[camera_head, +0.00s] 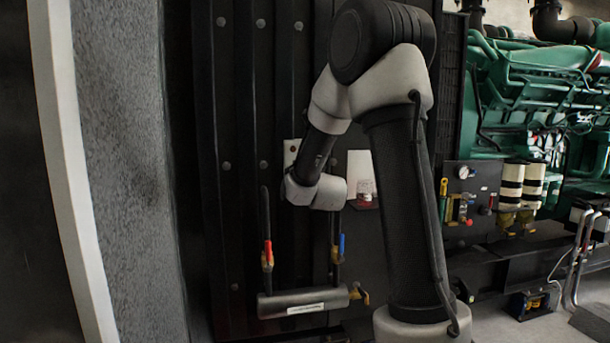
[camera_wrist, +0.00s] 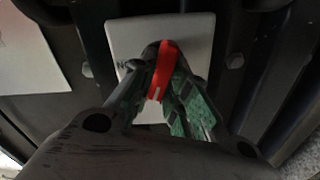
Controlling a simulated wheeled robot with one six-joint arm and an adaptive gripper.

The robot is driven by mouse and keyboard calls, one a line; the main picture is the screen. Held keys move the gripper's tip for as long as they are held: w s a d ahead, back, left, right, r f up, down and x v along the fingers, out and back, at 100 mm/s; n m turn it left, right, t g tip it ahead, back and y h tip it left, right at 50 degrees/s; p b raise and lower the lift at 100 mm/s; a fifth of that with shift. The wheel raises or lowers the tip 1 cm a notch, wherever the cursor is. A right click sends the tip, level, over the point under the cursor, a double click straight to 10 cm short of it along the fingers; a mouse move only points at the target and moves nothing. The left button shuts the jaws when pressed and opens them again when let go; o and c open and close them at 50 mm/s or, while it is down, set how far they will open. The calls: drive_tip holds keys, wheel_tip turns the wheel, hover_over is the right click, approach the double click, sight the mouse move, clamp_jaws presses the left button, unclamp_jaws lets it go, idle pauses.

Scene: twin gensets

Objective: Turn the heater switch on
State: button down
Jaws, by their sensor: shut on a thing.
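The switch is a red knob (camera_wrist: 163,68) with a short white mark, on a pale square plate (camera_wrist: 185,35) fixed to a dark ribbed panel. My gripper (camera_wrist: 160,84) is closed around the knob, with its green-padded fingers on both sides of it. The fingers hide part of the knob and the lower plate. A dark letter-like mark shows on the plate left of the knob. In the head view my wrist is up against the panel, and the gripper and knob are hidden. A pale plate (camera_head: 290,152) shows partly behind my arm; I cannot tell if it is the same one.
A second pale plate (camera_head: 362,170) with a red part is right of my wrist. Below are pipes with a red-handled valve (camera_head: 267,254), a blue-handled valve (camera_head: 338,248) and a grey cylinder (camera_head: 303,303). A green engine (camera_head: 520,100) stands right; a grey wall (camera_head: 125,150) stands left.

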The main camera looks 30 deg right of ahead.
drive_tip(key=m, duration=0.9)
drive_tip(key=f+m, duration=0.1)
drive_tip(key=m, duration=0.3)
drive_tip(key=shift+s+d+m, duration=0.1)
drive_tip(key=shift+d+m, duration=0.15)
drive_tip(key=shift+m, duration=0.05)
idle(0.3)
drive_tip(key=c, duration=1.4)
unclamp_jaws()
